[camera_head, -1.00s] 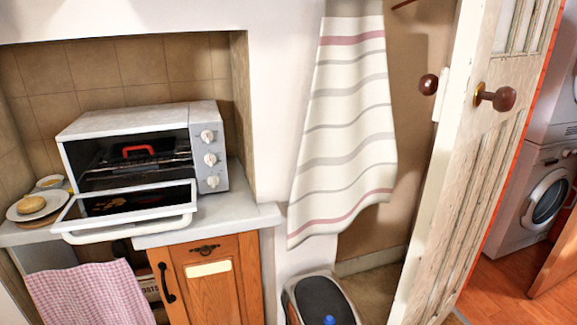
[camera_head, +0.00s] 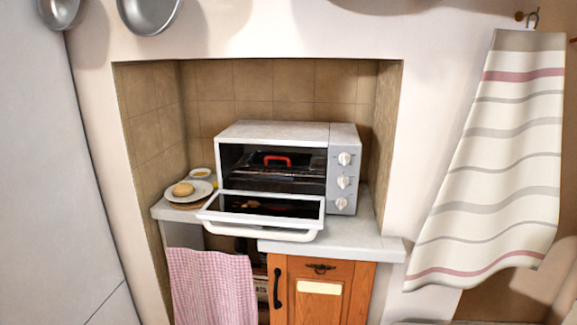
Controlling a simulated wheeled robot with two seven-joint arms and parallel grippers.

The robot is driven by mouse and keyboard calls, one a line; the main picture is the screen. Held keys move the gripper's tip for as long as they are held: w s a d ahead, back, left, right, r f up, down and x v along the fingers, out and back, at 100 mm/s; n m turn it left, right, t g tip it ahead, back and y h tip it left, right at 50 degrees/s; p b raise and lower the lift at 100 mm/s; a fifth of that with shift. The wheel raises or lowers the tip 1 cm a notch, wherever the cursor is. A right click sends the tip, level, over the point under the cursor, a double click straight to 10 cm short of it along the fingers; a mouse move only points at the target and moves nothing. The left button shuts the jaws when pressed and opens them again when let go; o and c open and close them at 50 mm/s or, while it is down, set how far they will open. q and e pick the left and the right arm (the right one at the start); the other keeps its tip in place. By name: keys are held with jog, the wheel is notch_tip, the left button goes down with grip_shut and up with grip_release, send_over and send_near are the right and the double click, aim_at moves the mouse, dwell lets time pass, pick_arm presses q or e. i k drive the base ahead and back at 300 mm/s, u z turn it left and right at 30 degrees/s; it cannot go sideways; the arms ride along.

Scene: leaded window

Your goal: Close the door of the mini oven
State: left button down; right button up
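The mini oven (camera_head: 285,131) is a white and grey box with three knobs on its right side. It stands on the countertop inside a tiled alcove. Its door (camera_head: 262,208) is open, folded down and forward at the front, with a white handle (camera_head: 258,231) along its outer edge. The dark inside shows a rack and a red-handled thing (camera_head: 277,160). Neither of my grippers is in view.
A plate (camera_head: 190,190) with a bun and a small bowl stand left of the oven. The light countertop (camera_head: 335,238) sits above a wooden cabinet (camera_head: 318,293) and a pink checked cloth (camera_head: 210,286). A striped towel (camera_head: 497,160) hangs at right. Pans (camera_head: 148,12) hang at upper left.

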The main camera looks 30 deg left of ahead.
aim_at(298, 211)
jog(key=z, duration=0.05)
jog(key=k, duration=1.1)
jog(key=u, duration=1.05)
jog(key=i, duration=0.8)
jog(key=z, duration=0.45)
jog(key=i, duration=0.75)
jog(key=z, duration=0.9)
